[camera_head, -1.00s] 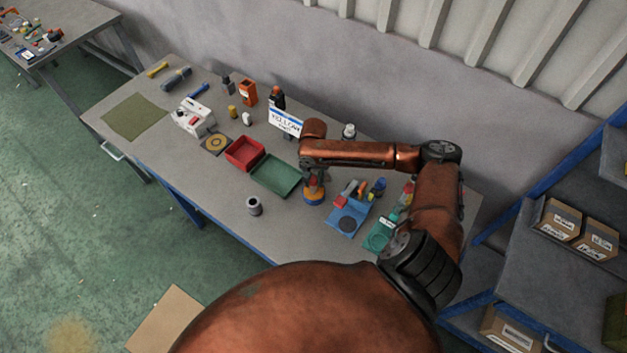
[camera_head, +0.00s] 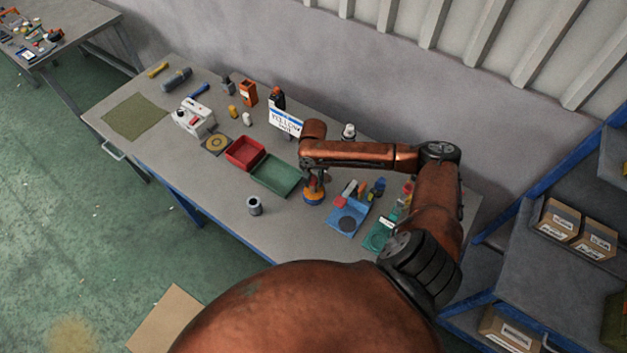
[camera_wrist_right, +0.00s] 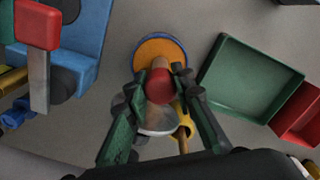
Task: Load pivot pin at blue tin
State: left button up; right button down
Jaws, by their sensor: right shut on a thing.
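My right gripper (camera_wrist_right: 160,92) is shut on a small piece with a red rounded end (camera_wrist_right: 159,86), in the right wrist view. The fingers hide much of the piece, so I cannot tell its full shape. Just beyond it is a round orange-topped thing with a blue rim (camera_wrist_right: 154,44), also in the head view (camera_head: 313,197), where the gripper is right above it. I cannot tell whether the held piece touches it. A blue tray (camera_head: 334,224) with a dark disc lies to its right in the head view, and at the upper left in the wrist view (camera_wrist_right: 91,48). My left gripper is out of view.
A green tray (camera_head: 275,178) and a red tray (camera_head: 245,154) stand left of the gripper. A grey cylinder (camera_head: 254,205) stands near the front edge. A white sign (camera_head: 286,122) is behind. The bench front between cylinder and blue tray is clear.

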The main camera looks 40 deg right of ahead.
jog(key=shift+s+f+p, duration=0.1)
jog(key=shift+p, duration=0.3)
dwell(1.4)
notch_tip(320, 180, up, 7)
jog(key=p, duration=0.9)
dwell(0.8)
